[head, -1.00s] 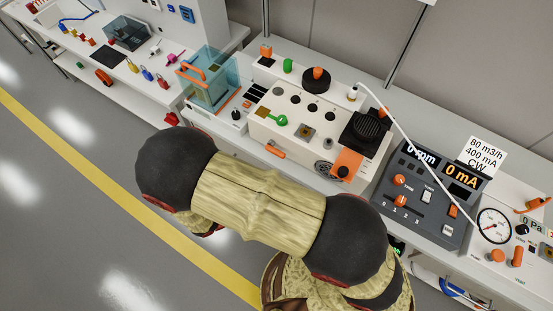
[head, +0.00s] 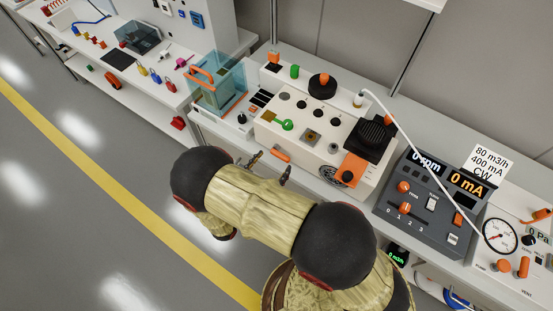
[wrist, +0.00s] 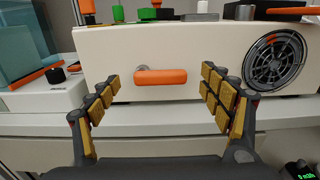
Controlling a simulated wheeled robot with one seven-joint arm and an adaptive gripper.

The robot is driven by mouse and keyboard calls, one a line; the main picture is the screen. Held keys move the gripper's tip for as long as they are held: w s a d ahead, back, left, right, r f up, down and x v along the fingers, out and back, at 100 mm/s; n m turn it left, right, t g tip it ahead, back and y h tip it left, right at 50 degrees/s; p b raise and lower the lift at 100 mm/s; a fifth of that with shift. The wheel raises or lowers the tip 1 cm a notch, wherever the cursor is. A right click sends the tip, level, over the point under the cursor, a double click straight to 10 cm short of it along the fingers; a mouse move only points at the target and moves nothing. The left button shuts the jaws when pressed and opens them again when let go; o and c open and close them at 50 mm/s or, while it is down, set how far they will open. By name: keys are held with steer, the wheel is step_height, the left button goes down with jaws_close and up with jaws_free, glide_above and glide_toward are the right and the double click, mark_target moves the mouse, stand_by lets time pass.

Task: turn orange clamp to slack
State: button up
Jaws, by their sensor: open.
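The orange clamp (head: 281,155) is a short rounded lever on the front face of a cream-coloured box (head: 262,133). In the wrist view the clamp (wrist: 160,77) lies level across the picture, with a grey pivot showing at its upper left end. My gripper (head: 271,167) is open in front of the box. In the wrist view my gripper (wrist: 160,88) has one padded finger left of the clamp and one right of it, with gaps on both sides. Nothing is between the fingertips that they visibly touch.
A round fan grille (wrist: 274,60) is on the same face, right of the fingers. A glass tank (head: 218,85) stands left of the box. A grey control panel (head: 428,195) stands to the right. The white bench edge (wrist: 190,130) runs below the box.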

mark_target(281, 154)
steer(key=shift+x, duration=1.25)
steer(key=shift+c, duration=1)
steer(key=c, duration=1.5)
